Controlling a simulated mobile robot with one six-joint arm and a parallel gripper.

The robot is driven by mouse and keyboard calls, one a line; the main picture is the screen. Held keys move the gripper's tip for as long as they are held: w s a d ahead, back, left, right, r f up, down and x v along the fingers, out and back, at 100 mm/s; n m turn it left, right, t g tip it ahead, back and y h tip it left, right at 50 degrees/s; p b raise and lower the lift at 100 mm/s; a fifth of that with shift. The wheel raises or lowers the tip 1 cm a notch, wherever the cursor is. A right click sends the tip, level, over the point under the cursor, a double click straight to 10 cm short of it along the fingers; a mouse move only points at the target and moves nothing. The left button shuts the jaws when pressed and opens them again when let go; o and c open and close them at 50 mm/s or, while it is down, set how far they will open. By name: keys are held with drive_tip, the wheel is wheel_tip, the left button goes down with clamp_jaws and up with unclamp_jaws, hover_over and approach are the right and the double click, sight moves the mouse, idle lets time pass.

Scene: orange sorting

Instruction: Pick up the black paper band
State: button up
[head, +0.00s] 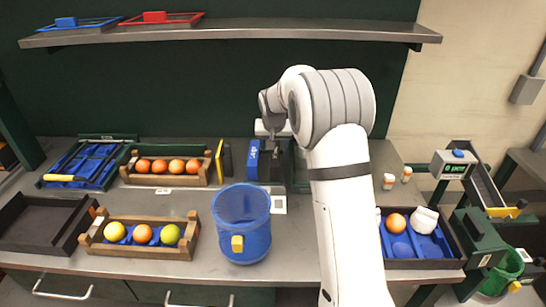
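I cannot pick out a black paper band with certainty in the head view. A dark device (283,165) with a blue panel (253,160) on its left stands at the back middle of the bench. The end of my arm reaches over this spot, and my gripper (274,133) points down just above or in front of the device. It is small and partly covered by my arm, so its fingers and anything between them are not clear.
A blue mesh bin (241,225) stands at the front middle. Wooden crates hold oranges at the back (128,178) and mixed fruit at the front (92,246). An empty black tray (30,225) is at left. A divided tray (450,262) is at right. A shelf (300,32) hangs above.

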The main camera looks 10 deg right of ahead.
sight(275, 152)
drive_tip(key=shift+x, duration=0.9)
drive_tip(key=p+x, duration=0.2)
drive_tip(key=x, duration=0.5)
drive_tip(key=shift+d, duration=0.1)
drive_tip(key=c, duration=1)
